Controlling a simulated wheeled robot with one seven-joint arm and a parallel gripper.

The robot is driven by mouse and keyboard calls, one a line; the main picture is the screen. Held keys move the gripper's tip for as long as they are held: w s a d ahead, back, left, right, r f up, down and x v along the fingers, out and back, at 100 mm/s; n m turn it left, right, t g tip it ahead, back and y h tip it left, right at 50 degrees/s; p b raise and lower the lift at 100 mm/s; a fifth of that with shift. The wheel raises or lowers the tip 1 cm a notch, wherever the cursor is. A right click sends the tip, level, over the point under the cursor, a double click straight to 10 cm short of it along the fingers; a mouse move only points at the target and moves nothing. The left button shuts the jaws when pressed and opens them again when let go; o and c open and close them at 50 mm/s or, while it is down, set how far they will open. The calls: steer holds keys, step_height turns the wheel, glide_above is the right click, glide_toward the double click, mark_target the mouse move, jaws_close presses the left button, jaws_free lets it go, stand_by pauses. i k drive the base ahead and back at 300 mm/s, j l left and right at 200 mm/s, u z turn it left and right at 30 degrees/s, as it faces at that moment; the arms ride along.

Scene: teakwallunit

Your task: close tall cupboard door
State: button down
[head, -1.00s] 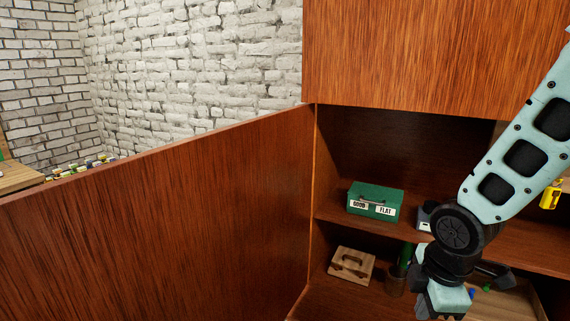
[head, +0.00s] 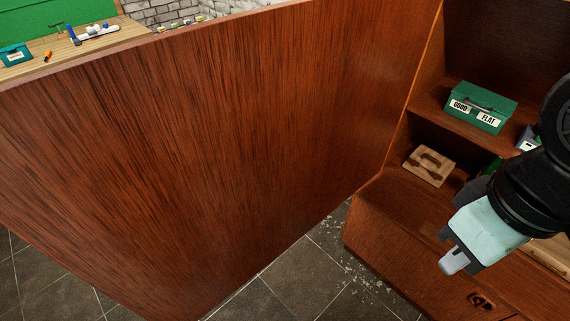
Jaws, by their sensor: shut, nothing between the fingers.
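The tall cupboard door (head: 230,150) is a large reddish-brown wooden panel that stands wide open. It fills the left and middle of the head view and meets the cupboard (head: 412,100) at its right edge. My gripper (head: 453,262) is shut and empty at the lower right, in front of the cupboard's open shelves. It is apart from the door, to the right of it. My wrist hides part of the lower shelf.
A green box labelled "GOOD FLAT" (head: 480,106) stands on the upper shelf. A wooden block with cut-outs (head: 429,166) lies on the lower shelf. A workbench (head: 90,42) with tools stands behind the door. Tiled floor (head: 300,285) is free below.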

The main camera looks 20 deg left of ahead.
mark_target(165, 172)
steer(key=k+j+z, duration=0.1)
steer(key=j, duration=0.35)
steer(key=k+j+z, duration=0.15)
steer(key=j, duration=0.25)
steer(key=k+j+z, duration=0.1)
steer(key=k+j, duration=0.2)
steer(key=k+j+z, duration=0.15)
steer(key=j, duration=0.35)
steer(key=k+j+z, duration=0.1)
steer(key=j, duration=0.35)
steer(key=k+j+z, duration=0.1)
steer(key=k+j, duration=0.15)
steer(key=j, duration=0.15)
steer(key=k+j+z, duration=0.1)
steer(key=j, duration=0.3)
steer(key=k+j+z, duration=0.15)
steer(key=k+j, duration=0.15)
steer(key=k+j+z, duration=0.1)
steer(key=k+j, duration=0.15)
steer(key=j, duration=0.2)
steer(key=j+u, duration=0.2)
steer(key=u, duration=0.35)
